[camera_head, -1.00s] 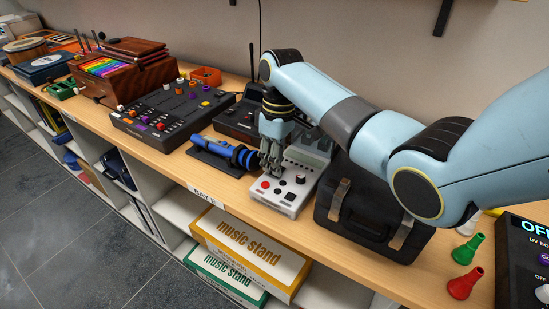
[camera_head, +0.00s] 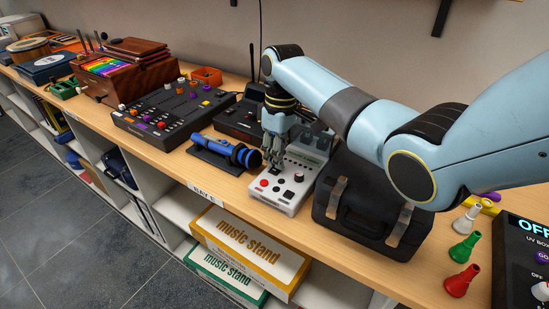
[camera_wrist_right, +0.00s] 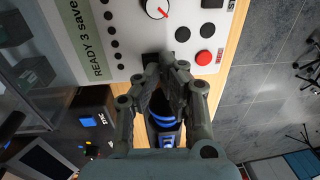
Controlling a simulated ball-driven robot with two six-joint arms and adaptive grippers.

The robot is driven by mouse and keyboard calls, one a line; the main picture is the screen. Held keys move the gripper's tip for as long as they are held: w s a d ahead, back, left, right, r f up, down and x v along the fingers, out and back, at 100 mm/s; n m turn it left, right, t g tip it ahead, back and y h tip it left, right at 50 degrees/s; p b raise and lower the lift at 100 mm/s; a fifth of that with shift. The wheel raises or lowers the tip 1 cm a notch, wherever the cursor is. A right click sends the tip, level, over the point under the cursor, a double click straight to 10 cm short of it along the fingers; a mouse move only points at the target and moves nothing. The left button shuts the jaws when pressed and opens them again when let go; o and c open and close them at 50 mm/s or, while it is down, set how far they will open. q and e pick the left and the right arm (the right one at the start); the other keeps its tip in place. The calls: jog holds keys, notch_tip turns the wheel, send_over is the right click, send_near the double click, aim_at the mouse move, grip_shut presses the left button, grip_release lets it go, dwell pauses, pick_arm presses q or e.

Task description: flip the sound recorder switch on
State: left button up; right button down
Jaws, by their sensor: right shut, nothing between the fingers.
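The sound recorder (camera_head: 284,190) is a pale box on the wooden shelf, with a red button, dark buttons and a knob on its face. In the right wrist view, its panel (camera_wrist_right: 125,22) fills the top, with a white knob, a red button, black buttons and a green display (camera_wrist_right: 85,40) reading "READY 3 save…". My right gripper (camera_head: 274,160) is over the recorder's left side. In the wrist view, the closed, empty fingertips (camera_wrist_right: 174,70) are beside a small black part at the panel edge, partly hidden by them. I cannot tell whether they touch. My left gripper is not in view.
A blue cylindrical device (camera_head: 226,150) lies close to the left of the recorder. A black case (camera_head: 365,215) stands close on its right. A black mixer-like console (camera_head: 175,112) is farther left. The shelf's front edge (camera_head: 240,205) is just before the recorder.

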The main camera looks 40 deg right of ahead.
aim_at(273, 170)
jog(key=shift+r+p, duration=0.5)
jog(key=shift+p, duration=0.05)
jog(key=r+p, duration=0.2)
jog(key=p, duration=0.1)
jog(key=r+p, duration=0.1)
jog(key=r, duration=0.1)
jog(key=shift+a, duration=0.25)
notch_tip(273, 170, up, 9)
jog(key=a+b, duration=0.1)
jog(key=shift+s, duration=0.3)
jog(key=shift+f, duration=0.1)
